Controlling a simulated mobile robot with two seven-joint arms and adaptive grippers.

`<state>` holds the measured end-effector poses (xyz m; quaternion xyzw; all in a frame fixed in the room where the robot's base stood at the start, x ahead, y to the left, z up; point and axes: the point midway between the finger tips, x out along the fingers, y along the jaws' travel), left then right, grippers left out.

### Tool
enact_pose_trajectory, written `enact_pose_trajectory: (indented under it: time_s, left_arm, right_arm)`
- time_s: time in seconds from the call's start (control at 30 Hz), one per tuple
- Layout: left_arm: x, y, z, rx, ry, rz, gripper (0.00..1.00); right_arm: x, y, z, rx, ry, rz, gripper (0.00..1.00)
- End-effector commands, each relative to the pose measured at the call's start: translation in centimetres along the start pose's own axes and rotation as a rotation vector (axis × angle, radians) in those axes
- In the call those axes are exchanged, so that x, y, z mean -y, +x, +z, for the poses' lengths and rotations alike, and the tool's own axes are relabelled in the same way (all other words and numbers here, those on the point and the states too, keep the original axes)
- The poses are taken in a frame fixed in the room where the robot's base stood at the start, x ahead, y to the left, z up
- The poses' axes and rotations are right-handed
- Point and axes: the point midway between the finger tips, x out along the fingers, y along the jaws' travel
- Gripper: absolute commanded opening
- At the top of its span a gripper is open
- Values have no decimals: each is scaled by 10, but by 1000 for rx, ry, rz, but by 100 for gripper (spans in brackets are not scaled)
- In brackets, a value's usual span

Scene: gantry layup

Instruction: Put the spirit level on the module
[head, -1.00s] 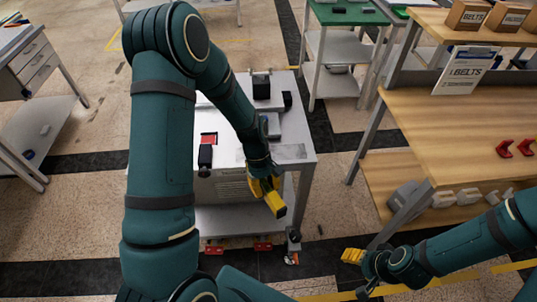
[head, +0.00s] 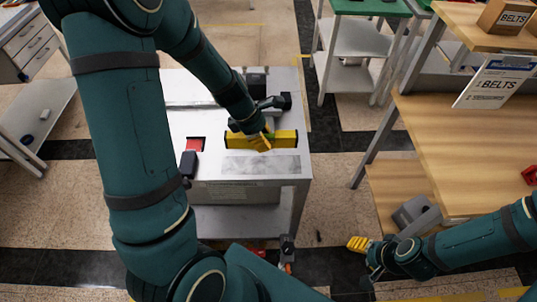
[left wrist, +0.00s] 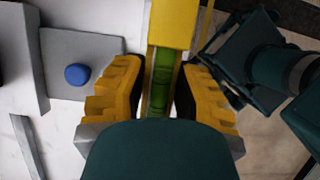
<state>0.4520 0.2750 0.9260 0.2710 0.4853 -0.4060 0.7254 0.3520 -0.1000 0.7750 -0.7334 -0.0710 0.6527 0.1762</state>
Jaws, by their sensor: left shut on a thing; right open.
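The spirit level is a yellow bar (head: 287,139) with black ends in the head view. In the left wrist view the spirit level (left wrist: 172,25) shows a green vial section between my yellow fingers. My left gripper (head: 262,141) is shut on it near its middle and holds it lengthwise across the picture, over the pale work surface (head: 215,118). I cannot tell whether the level touches that surface. Which part is the module is not clear; a pale boxy body (head: 235,192) shows below the front edge. My right gripper (head: 357,245) is open and empty at lower right.
A red block (head: 194,144) and a dark handle-like part (head: 188,165) lie left of the level. A grey block with a blue button (left wrist: 77,74) shows in the left wrist view.

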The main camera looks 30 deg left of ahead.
Motion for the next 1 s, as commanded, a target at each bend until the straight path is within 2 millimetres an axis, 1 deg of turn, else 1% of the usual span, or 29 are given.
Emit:
enact_pose_trajectory:
  time_s: [0.1,0.23,0.3,0.47,0.57,0.7,0.77,1.0]
  left_arm:
    - [1,22,-10,-2,-4,-3,0]
    - [1,44,-19,-1,-2,-3,0]
    - [1,51,-22,-1,-3,-3,0]
    - [0,59,-25,-1,0,-1,0]
    - [1,69,-29,-1,-2,-3,0]
    - [1,88,-37,-1,-2,-2,0]
    - [1,91,-38,-1,-1,-2,0]
    - [0,89,-37,0,1,-1,0]
  right_arm:
    - [-5,12,5,10,-2,-1,58]
    - [-9,22,7,14,-4,-1,58]
    - [-10,26,8,15,-5,-1,58]
    - [-11,29,7,11,-5,-1,58]
    - [-13,34,6,9,-6,-1,58]
    - [-16,44,5,4,-6,-1,58]
    - [-17,45,5,3,-6,-1,58]
    - [-16,43,5,3,-6,-1,58]
